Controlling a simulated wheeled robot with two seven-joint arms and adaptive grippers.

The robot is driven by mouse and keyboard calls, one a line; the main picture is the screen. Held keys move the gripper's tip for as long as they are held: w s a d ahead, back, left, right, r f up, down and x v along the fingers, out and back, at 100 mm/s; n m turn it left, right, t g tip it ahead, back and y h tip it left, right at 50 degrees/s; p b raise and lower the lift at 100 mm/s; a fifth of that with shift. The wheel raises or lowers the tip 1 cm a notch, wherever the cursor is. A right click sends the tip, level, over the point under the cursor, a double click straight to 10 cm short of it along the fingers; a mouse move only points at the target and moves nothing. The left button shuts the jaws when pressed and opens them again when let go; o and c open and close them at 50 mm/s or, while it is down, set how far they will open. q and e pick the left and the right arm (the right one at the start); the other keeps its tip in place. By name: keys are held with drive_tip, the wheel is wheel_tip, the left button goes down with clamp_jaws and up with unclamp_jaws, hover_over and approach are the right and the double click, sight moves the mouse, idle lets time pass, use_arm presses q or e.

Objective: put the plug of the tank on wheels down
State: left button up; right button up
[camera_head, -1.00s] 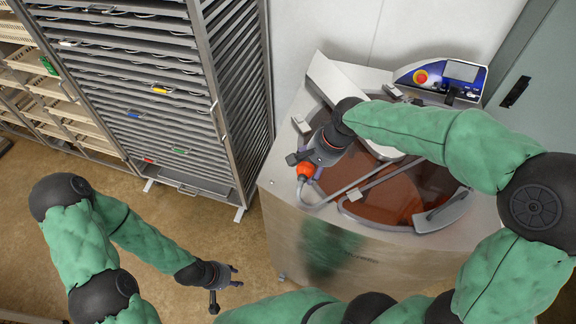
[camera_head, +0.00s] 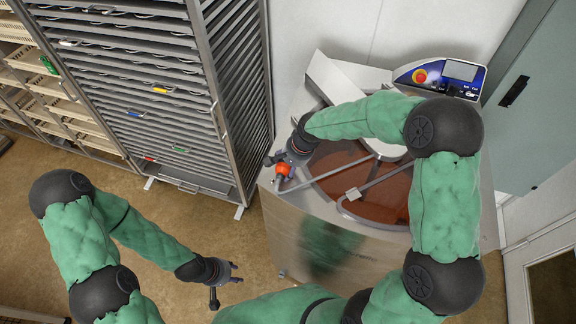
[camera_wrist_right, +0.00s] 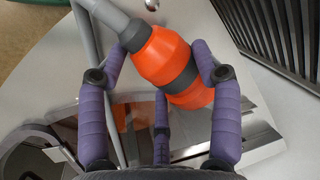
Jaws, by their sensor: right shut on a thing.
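An orange plug (camera_head: 283,169) with a dark grey band and a grey cable end is held in my right gripper (camera_head: 279,160). The wrist view shows the orange plug (camera_wrist_right: 158,57) between the purple fingers of the right gripper (camera_wrist_right: 160,68), which are shut on it. It is over the left corner of the steel tank (camera_head: 310,222), whose open top holds brown liquid. Whether the plug touches the tank's top cannot be told. My left gripper (camera_head: 234,273) is empty, its fingers apart, low above the floor left of the tank. The tank's wheels are mostly hidden.
A tall rack of trays (camera_head: 150,90) stands close left of the tank. A control panel (camera_head: 440,77) with a red button is at the tank's back right. A grey-green cabinet (camera_head: 540,110) stands right. Brown floor (camera_head: 150,215) is open at left.

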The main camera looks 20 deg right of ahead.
drive_tip(key=shift+w+f, duration=0.15)
drive_tip(key=shift+f, duration=0.2)
drive_tip(key=shift+f, duration=0.15)
drive_tip(key=shift+f+b, duration=0.35)
drive_tip(key=shift+b, duration=0.1)
drive_tip(key=shift+f, duration=0.1)
drive_tip(key=o, duration=1.3)
